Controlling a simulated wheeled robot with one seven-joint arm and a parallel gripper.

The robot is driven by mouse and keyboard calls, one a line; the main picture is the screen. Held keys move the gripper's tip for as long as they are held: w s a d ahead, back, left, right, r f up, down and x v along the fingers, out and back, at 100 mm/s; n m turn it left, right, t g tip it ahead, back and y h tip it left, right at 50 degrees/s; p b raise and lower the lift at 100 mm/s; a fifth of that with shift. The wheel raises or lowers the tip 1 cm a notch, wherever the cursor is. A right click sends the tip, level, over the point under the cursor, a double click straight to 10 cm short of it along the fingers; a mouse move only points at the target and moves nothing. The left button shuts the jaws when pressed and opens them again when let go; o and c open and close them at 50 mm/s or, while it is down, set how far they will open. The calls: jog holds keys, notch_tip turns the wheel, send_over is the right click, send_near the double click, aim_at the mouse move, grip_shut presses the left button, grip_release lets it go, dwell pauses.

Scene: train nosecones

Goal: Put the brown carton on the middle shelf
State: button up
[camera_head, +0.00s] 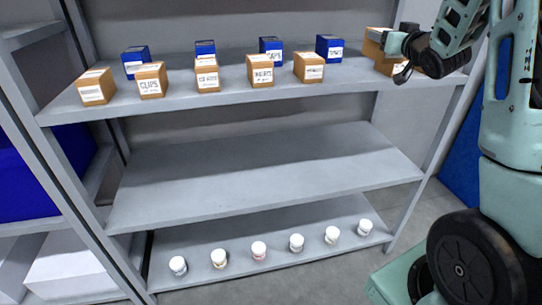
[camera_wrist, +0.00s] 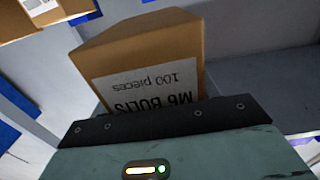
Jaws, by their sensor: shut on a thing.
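My gripper (camera_head: 402,48) is at the right end of the top shelf, shut on a brown carton (camera_wrist: 150,50). Its white label reads "M6 BOLTS 100 pieces", upside down in the wrist view. In the head view the held carton (camera_head: 373,46) is partly hidden by my gripper, and more brown carton surface with a white label shows just below it. I cannot tell whether the held carton touches the shelf. The middle shelf (camera_head: 260,180) is empty.
Several brown cartons (camera_head: 261,71) stand in a row on the top shelf, with several blue boxes (camera_head: 270,47) behind. Small white-capped jars (camera_head: 259,250) line the bottom shelf. A rack post (camera_head: 424,180) stands at the right, and a blue bin (camera_head: 40,175) sits at the left.

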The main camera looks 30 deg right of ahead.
jog(key=w+a+f+n+y, duration=0.1)
jog(key=w+a+f+y, duration=0.1)
jog(key=a+f, duration=1.1)
jog(key=w+a+f+n+y, duration=0.1)
jog(key=w+a+f+y, duration=0.1)
jog(key=a+f, duration=1.1)
jog(key=w+a, duration=0.1)
jog(key=a, duration=0.4)
jog(key=shift+w+n, duration=0.2)
jog(key=shift+n, duration=0.2)
